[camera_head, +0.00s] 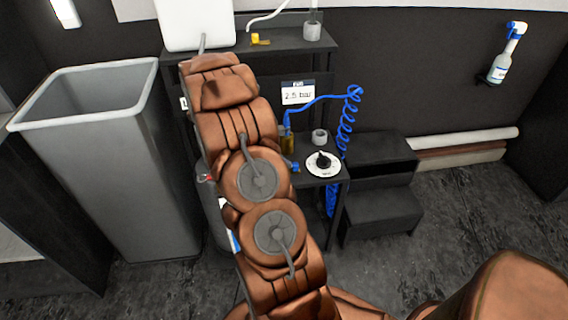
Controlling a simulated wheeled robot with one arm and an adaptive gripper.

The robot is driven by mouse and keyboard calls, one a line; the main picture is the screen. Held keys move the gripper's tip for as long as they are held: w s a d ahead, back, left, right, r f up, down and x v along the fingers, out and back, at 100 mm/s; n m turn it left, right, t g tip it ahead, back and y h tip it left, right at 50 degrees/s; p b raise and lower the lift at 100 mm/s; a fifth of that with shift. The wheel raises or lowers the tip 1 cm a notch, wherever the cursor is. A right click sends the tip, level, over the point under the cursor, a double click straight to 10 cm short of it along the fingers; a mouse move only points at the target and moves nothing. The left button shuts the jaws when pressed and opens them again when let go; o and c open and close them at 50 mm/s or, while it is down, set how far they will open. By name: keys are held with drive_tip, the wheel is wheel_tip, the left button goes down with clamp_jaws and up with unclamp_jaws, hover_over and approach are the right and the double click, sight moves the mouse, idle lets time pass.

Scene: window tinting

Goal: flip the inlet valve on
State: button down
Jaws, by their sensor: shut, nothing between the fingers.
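I cannot tell for sure which part is the inlet valve. A small red part (206,178) shows at the left edge of my arm, mostly hidden behind it. A yellow fitting (260,39) sits on the top shelf beside the white tank. A brass-coloured cylinder (288,143) with blue fittings stands on the lower shelf, partly behind my arm. A white round dial with a black knob (323,163) lies at that shelf's front right. My copper-coloured arm reaches up across the middle toward the rack. My gripper is not visible, so its contact with anything cannot be seen.
A white tank (196,22) stands on the black rack (318,44). A coiled blue hose (349,120) hangs at right. A grey bin (140,170) stands left and black steps (380,190) right. Floor (420,245) is clear at lower right.

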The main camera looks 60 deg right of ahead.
drive_tip(key=w+a+f+v, duration=0.1)
drive_tip(key=f+v, duration=0.1)
drive_tip(key=v, duration=1.1)
drive_tip(key=shift+w+p, duration=0.2)
drive_tip(key=shift+p, duration=0.2)
drive_tip(key=shift+a, duration=0.15)
drive_tip(key=s+a+r+m+t+y, duration=0.15)
drive_tip(key=s+a+r, duration=0.35)
drive_tip(key=a, duration=0.5)
drive_tip(key=s+a+r+m+t+y, duration=0.1)
drive_tip(key=s+a+r+m+y, duration=0.25)
drive_tip(key=a, duration=0.65)
drive_tip(key=s+a+r+m+t+y, duration=0.1)
drive_tip(key=s+a+r+m, duration=0.2)
drive_tip(key=s+a, duration=1.15)
wheel_tip(320, 180, up, 15)
drive_tip(key=t+p, duration=0.1)
drive_tip(key=p, duration=1.3)
drive_tip(key=shift+d+m, duration=0.25)
drive_tip(key=shift+m, duration=0.15)
